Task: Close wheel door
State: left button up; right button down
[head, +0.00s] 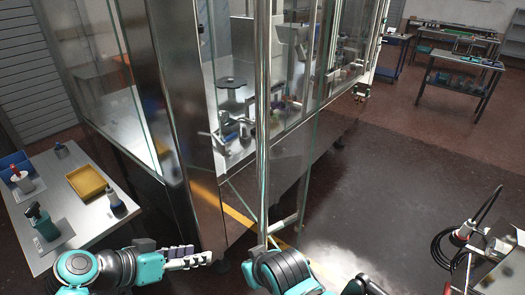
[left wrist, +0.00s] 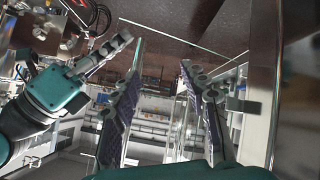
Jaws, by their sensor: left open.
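A tall glass door (head: 262,140) with a metal vertical edge stands out from the steel machine cabinet in the middle of the head view. Its glass also shows in the left wrist view (left wrist: 185,42). I cannot tell its exact angle. My left gripper (head: 192,257) is low at the left of the door's lower end, pointing right. In the left wrist view its two fingers (left wrist: 165,108) are spread, with nothing held between them. My right arm (head: 285,270) is by the door's bottom; its gripper (left wrist: 108,55) shows near the glass edge, jaw state unclear.
A side table (head: 75,225) at the left holds a yellow tray (head: 86,181), blue bin (head: 14,165) and bottles. A cart with cables (head: 490,255) stands at the lower right. Workbenches (head: 460,65) are at the back right. The floor (head: 400,190) between is clear.

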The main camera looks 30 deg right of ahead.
pick_arm(q)
jog(key=w+d+r+m+g+h+p, duration=0.25)
jog(key=d+r+m+h, duration=0.25)
jog(key=d+r, duration=0.45)
jog(key=m+g+h+p, duration=0.3)
jog(key=m, duration=0.2)
send_near(263, 168)
jog(key=d, duration=0.8)
jog(key=d+f, duration=0.1)
jog(key=d, duration=0.1)
jog(key=shift+s+d, duration=0.15)
jog(key=shift+d, duration=0.15)
pick_arm(e)
notch_tip(263, 168, up, 7)
jog(key=shift+f, duration=0.15)
pick_arm(q)
grip_shut()
